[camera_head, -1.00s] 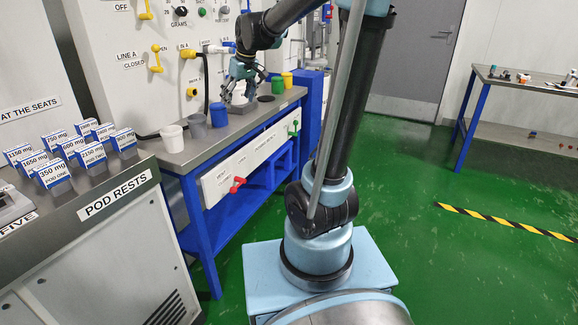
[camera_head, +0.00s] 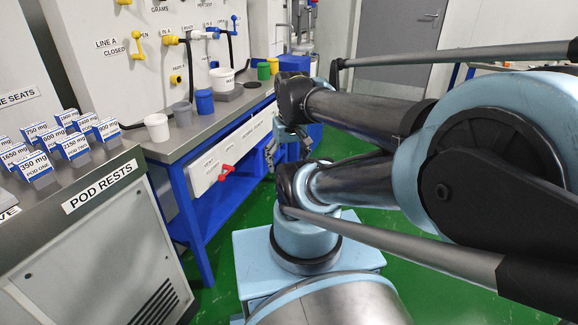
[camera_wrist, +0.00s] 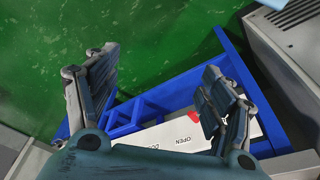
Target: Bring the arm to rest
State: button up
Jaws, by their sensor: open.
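My gripper (camera_head: 284,150) is folded back near my own column in the head view, partly hidden by my arm links. In the wrist view my gripper (camera_wrist: 158,95) shows its two fingers wide apart with nothing between them. It points down towards the green floor and the front of the blue bench (camera_wrist: 180,92). In the head view my arm is bent, with a large elbow close to the camera at the right. The gripper is apart from the bench top.
The blue bench (camera_head: 188,205) holds a white cup (camera_head: 157,127), a grey cup (camera_head: 183,114), a blue cup (camera_head: 205,102) and a white tub (camera_head: 222,80). A pod rests cabinet (camera_head: 100,235) with labelled pods stands at left. A grey door (camera_head: 400,45) is behind.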

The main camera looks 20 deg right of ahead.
jog(key=shift+s+d+f, duration=0.25)
jog(key=shift+s+f, duration=0.45)
jog(key=shift+w+f, duration=0.2)
jog(key=shift+w, duration=0.25)
